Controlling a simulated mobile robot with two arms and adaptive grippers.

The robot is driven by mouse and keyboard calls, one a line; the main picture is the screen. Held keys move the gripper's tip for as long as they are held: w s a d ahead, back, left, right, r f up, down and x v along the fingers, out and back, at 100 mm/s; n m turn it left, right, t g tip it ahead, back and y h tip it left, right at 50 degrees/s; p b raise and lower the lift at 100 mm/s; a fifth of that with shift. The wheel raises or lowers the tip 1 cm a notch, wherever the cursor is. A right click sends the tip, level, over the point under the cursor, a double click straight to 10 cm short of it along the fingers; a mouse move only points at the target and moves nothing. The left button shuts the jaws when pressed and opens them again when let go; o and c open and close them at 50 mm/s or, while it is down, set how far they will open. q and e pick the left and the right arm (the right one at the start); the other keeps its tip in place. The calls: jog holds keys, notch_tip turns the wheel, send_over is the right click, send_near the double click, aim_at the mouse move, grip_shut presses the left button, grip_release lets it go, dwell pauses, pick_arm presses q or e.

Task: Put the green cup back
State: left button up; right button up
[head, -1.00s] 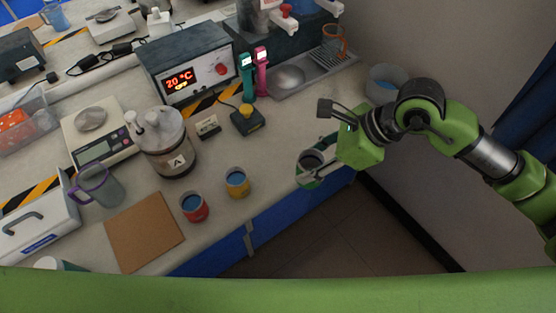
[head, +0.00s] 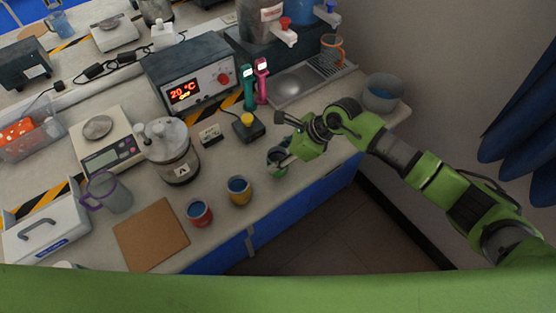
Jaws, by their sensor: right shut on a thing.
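The green cup (head: 276,156) is between the fingers of my right gripper (head: 281,157), at the right end of the row with the yellow cup (head: 239,190) and the red cup (head: 199,212). My right gripper is shut on it, and its fingers hide part of the cup. The cup is over the front part of the bench; I cannot tell whether its base touches the top. The yellow and red cups stand upright with blue inside. My left gripper is not in view.
A cork mat (head: 151,234) lies left of the red cup. A jar marked A (head: 175,158), a yellow-button box (head: 248,128) and a small label card (head: 211,135) stand behind. Bench space around the green cup is clear.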

notch_tip(320, 180, down, 3)
jog(key=shift+s+r, duration=0.1)
jog(key=shift+r, duration=0.05)
jog(key=o, duration=1.2)
jog(key=shift+o, duration=0.2)
jog(key=shift+d, duration=0.1)
jog(key=b+v, duration=0.2)
jog(key=v, duration=1)
